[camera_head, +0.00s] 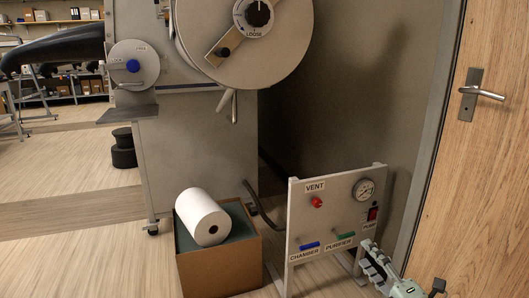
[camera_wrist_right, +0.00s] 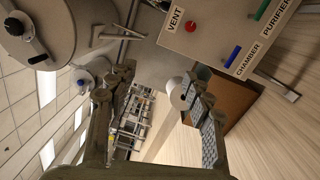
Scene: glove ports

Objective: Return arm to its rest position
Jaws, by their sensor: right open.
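My right gripper (camera_head: 374,262) is at the lower right of the head view, in front of the lower right corner of the valve panel (camera_head: 302,225). In the right wrist view its two fingers stand apart with nothing between them, so the right gripper (camera_wrist_right: 160,88) is open and empty. I cannot tell from the head view whether it touches the panel. The panel carries a red VENT knob (camera_head: 317,202), a blue CHAMBER handle (camera_head: 310,246), a green PURIFIER handle (camera_head: 346,236), a gauge (camera_head: 364,189) and a red PUMP switch (camera_head: 373,214). My left gripper is not in view.
A cardboard box (camera_head: 219,272) with a white roll (camera_head: 203,217) stands left of the panel. Behind is a grey glovebox with a large round door (camera_head: 290,50), a small round port cover (camera_head: 134,65) and a shelf (camera_head: 127,115). A wooden door (camera_head: 480,190) with a handle closes the right side.

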